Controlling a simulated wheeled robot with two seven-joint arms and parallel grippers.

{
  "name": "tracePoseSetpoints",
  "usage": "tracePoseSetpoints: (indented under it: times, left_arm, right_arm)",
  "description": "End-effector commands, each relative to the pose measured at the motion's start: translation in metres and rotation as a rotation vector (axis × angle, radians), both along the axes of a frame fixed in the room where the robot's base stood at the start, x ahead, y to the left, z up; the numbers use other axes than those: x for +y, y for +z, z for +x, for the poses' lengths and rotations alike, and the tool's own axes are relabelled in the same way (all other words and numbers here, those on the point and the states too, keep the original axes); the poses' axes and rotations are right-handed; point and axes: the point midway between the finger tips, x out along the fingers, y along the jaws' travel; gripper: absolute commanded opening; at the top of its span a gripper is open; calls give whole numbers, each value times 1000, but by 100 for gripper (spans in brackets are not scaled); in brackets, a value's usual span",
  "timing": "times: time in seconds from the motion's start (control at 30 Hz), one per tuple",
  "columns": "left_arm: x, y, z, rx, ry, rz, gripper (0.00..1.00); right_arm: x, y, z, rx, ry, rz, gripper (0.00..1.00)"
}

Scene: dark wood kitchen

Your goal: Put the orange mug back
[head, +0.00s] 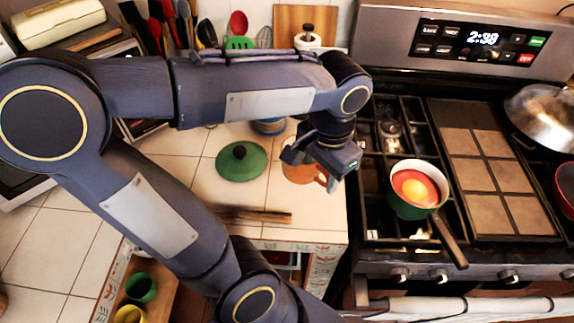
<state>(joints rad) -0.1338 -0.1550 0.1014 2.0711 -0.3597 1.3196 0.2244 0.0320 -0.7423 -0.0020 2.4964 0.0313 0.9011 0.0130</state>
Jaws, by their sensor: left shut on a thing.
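The orange mug (301,174) is over the white tiled counter, near its right end beside the stove. My left gripper (314,168) reaches down to it from above and is shut on it. The gripper and wrist hide part of the mug's top. I cannot tell whether the mug touches the counter or is held just above it. My right gripper is not in view.
A green lid (241,162) lies left of the mug. The stove (485,255) on the right bears a green pan (411,211). A green mug (141,287) and a yellow mug (130,315) stand on a shelf below the counter.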

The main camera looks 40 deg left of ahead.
Motion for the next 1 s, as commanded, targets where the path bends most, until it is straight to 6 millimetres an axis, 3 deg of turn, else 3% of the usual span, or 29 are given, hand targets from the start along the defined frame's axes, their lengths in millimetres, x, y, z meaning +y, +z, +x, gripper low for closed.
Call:
tracePoseSetpoints:
  times: [0.17,0.47,0.6,1.0]
  left_arm:
    - [11,-10,14,5,15,1,5]
    - [47,-42,79,7,14,2,5]
    - [57,-72,97,7,12,1,5]
    - [69,-113,118,4,10,1,5]
  right_arm:
    - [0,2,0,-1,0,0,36]
    - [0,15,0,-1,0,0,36]
    - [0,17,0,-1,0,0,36]
    - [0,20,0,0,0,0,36]
